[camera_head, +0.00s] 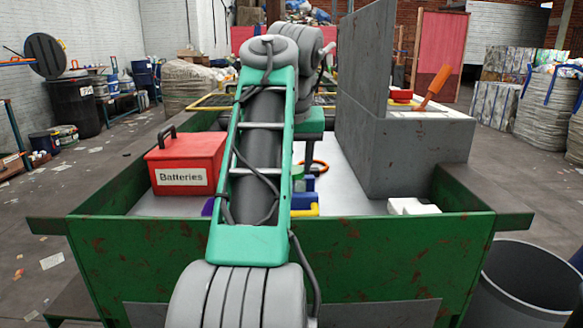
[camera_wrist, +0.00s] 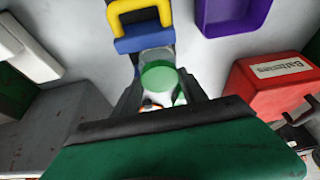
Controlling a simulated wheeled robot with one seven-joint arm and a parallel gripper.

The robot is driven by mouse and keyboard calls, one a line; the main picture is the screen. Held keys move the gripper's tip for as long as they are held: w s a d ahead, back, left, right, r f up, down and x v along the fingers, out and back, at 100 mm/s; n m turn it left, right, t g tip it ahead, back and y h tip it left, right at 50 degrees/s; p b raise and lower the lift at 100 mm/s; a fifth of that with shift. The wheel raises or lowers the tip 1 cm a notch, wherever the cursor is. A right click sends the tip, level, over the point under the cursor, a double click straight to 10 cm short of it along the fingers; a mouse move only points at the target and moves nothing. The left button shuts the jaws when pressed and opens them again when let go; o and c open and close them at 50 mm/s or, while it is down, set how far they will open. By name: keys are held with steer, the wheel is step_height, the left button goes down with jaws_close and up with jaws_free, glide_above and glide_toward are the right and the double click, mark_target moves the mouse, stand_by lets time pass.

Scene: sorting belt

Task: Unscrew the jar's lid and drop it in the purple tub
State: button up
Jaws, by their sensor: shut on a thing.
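My gripper (camera_wrist: 160,82) is shut on the green lid (camera_wrist: 158,74), with one dark finger on each side of it in the wrist view. A pale, glassy part of the jar (camera_wrist: 155,53) shows just beyond the lid, beside a blue fixture with a yellow handle (camera_wrist: 140,28). I cannot tell whether the lid is still on the jar or lifted from it. The purple tub (camera_wrist: 235,14) lies at the top right of the wrist view, apart from the gripper. In the head view my arm hides most of the jar, and only a sliver of the tub (camera_head: 208,207) shows.
A red Batteries box (camera_head: 186,163) stands left of my arm, close to the tub. A tall grey block (camera_head: 400,155) stands on the right. White blocks (camera_head: 413,207) lie near the front right. Green walls (camera_head: 400,265) edge the pale work surface.

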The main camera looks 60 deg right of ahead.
steer(key=shift+f+n+t+y+b, duration=0.2)
steer(key=shift+n+t+y+b, duration=0.1)
steer(key=shift+n+b, duration=0.8)
steer(key=shift+b, duration=0.3)
steer(key=shift+d+f+n+b, duration=0.1)
steer(key=shift+n+b, duration=0.2)
steer(key=shift+n, duration=0.1)
steer(key=shift+n+t+y, duration=0.3)
steer(key=shift+n, duration=0.9)
steer(key=shift+n+y+p, duration=0.4)
steer(key=shift+n+p, duration=0.05)
steer(key=shift+n, duration=0.05)
